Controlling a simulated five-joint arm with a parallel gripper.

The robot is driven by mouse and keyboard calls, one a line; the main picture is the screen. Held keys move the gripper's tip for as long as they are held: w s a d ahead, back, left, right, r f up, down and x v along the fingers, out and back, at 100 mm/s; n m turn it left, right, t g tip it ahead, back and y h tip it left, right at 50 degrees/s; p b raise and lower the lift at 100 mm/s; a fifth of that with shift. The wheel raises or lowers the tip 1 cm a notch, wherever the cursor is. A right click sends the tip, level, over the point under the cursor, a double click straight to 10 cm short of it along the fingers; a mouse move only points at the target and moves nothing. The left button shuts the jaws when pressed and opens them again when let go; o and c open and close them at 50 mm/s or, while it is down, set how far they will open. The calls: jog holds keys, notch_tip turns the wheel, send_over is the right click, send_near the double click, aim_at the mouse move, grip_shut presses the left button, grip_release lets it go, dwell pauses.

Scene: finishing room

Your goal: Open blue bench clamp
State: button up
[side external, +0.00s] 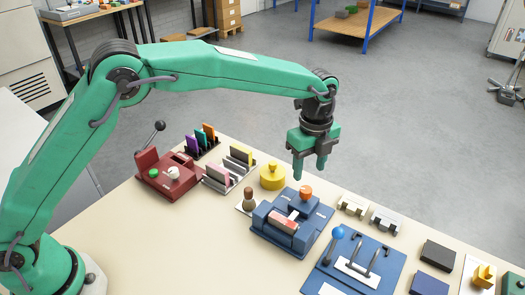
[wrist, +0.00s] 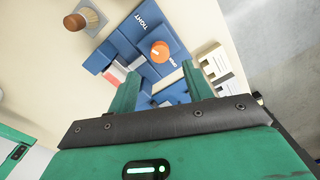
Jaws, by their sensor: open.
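The blue bench clamp (side external: 270,235) sits on the cream bench in the side view, with an orange knob (side external: 305,192) at its back end. A block with red and white parts (side external: 283,222) lies between its blue jaws. My gripper (side external: 310,172) is open and empty, fingers pointing down, above the knob end of the clamp. In the wrist view my gripper's fingers (wrist: 164,88) partly hide the clamp.
A yellow round piece (side external: 272,177) and a brown-handled brush (side external: 249,199) stand left of the clamp. A blue board with hooks and a blue ball (side external: 338,232) lies to its right. Small pale blocks (side external: 353,205) lie behind that board. A red lever device (side external: 168,177) stands farther left.

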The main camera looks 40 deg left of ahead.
aim_at(306, 189)
jog(key=shift+f, duration=3.55)
jog(key=c, duration=1)
